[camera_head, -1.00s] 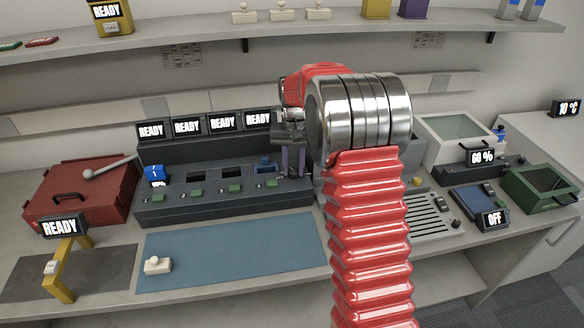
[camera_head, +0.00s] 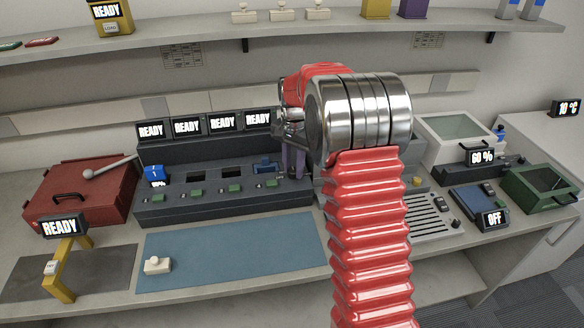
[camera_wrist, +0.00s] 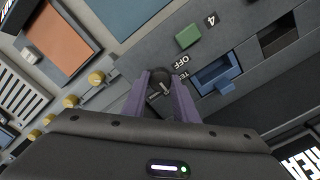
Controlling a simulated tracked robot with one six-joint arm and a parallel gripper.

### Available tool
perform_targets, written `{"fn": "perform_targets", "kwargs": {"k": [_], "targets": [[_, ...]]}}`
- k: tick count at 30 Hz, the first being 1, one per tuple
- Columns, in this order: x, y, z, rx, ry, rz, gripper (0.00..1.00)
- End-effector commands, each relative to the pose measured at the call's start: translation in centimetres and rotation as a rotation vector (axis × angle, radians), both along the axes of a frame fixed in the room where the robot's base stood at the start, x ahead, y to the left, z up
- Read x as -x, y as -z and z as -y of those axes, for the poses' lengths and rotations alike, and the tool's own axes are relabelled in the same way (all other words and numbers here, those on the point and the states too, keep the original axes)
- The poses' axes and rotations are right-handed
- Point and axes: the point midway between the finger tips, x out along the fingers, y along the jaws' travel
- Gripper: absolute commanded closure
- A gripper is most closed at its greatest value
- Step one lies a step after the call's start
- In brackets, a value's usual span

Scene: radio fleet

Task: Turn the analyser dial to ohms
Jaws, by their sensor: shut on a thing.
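In the wrist view, the dark round dial (camera_wrist: 157,73) sits on a grey panel between the two purple fingers of my gripper (camera_wrist: 159,84). The fingers are shut on it. The panel beside the dial carries the label OFF and part of another word. I cannot read ohms there, and the dial's setting is unclear. In the head view, my gripper (camera_head: 293,162) points down at the right end of the dark bay unit (camera_head: 185,209). The dial is hidden there by my arm and fingers.
A blue tray (camera_wrist: 216,76) and a green button (camera_wrist: 189,35) lie close to the dial. Several brass knobs (camera_wrist: 96,77) line the neighbouring unit. A blue mat (camera_head: 235,250) lies in front of the bays, with a small cream piece (camera_head: 157,265) on it.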

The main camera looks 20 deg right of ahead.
Motion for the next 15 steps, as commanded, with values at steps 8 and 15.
{"fn": "perform_targets", "kwargs": {"k": [8,15], "targets": [[-0.23,-0.17,-0.28,-0.003,-0.002,0.006,0.70],[-0.13,-0.09,-0.17,-0.002,-0.002,0.003,0.55]]}}
